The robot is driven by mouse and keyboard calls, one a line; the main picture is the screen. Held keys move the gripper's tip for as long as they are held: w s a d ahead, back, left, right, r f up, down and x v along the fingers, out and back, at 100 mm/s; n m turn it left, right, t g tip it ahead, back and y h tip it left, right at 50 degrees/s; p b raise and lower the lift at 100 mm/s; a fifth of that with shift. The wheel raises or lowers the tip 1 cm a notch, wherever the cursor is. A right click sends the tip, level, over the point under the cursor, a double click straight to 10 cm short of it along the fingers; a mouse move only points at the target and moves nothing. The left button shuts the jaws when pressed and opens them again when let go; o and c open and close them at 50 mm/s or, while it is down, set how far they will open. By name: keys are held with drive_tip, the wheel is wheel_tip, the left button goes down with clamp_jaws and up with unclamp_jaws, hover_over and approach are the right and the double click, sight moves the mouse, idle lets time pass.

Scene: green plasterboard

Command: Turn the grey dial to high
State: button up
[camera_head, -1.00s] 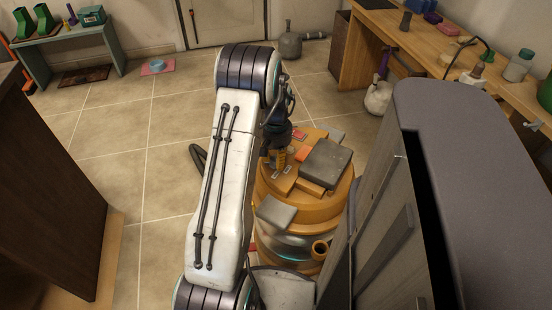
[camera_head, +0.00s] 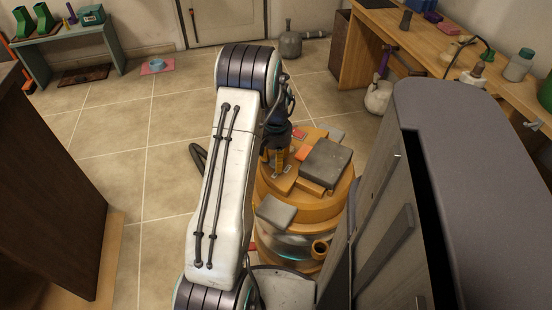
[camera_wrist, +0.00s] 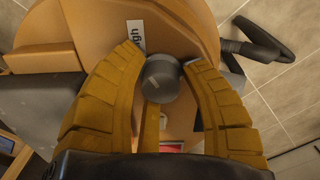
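The grey dial (camera_wrist: 161,77) is a short round knob on top of an orange drum-shaped machine (camera_head: 310,207). It shows in the wrist view between the two yellow fingertips of my gripper (camera_wrist: 164,64). The fingertips press in at its left and right sides. A pale label (camera_wrist: 135,37) ending in "gh" sits just beyond the dial, beside the left fingertip; its start is hidden. In the head view my gripper (camera_head: 278,160) points down onto the machine's top, and the dial cannot be made out there.
A grey block (camera_head: 326,163) and a grey flap (camera_head: 276,211) are on the machine. A dark hose (camera_wrist: 250,45) lies beyond it. A tall grey cabinet (camera_head: 440,130) stands close on the right. A wooden workbench (camera_head: 425,58) is behind it. Tiled floor (camera_head: 145,180) is open on the left.

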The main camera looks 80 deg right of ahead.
drive_tip(key=o, duration=0.3)
drive_tip(key=shift+r, duration=0.1)
wheel_tip(320, 180, up, 12)
idle(0.7)
idle(0.6)
